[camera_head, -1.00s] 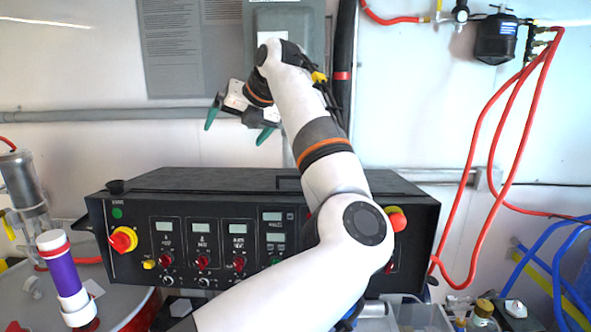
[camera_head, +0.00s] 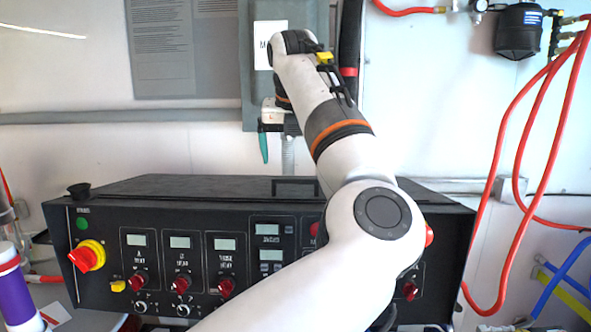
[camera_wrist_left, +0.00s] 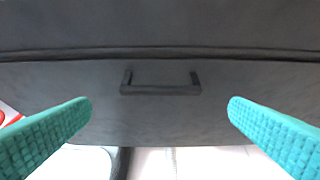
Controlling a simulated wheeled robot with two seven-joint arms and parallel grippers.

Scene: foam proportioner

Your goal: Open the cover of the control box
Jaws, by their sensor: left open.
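The black control box (camera_head: 100,250) stands below the wall, with dials and displays on its front. Its black cover (camera_head: 190,186) is down on top. In the left wrist view the cover (camera_wrist_left: 60,95) fills the middle, with a dark bar handle (camera_wrist_left: 160,90) on it. My left gripper (camera_head: 265,147) is above the back of the box; one teal finger shows and my arm hides the rest. In the left wrist view my left gripper (camera_wrist_left: 160,108) is open and empty, with its fingers apart on either side of the handle. My right gripper is out of view.
A grey electrical box (camera_head: 255,95) and a grey conduit (camera_head: 60,117) are on the wall behind. Red hoses (camera_head: 497,190) hang at the right. A yellow-red switch (camera_head: 87,256) sticks out from the box front. A purple-banded cylinder (camera_head: 14,292) stands at lower left.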

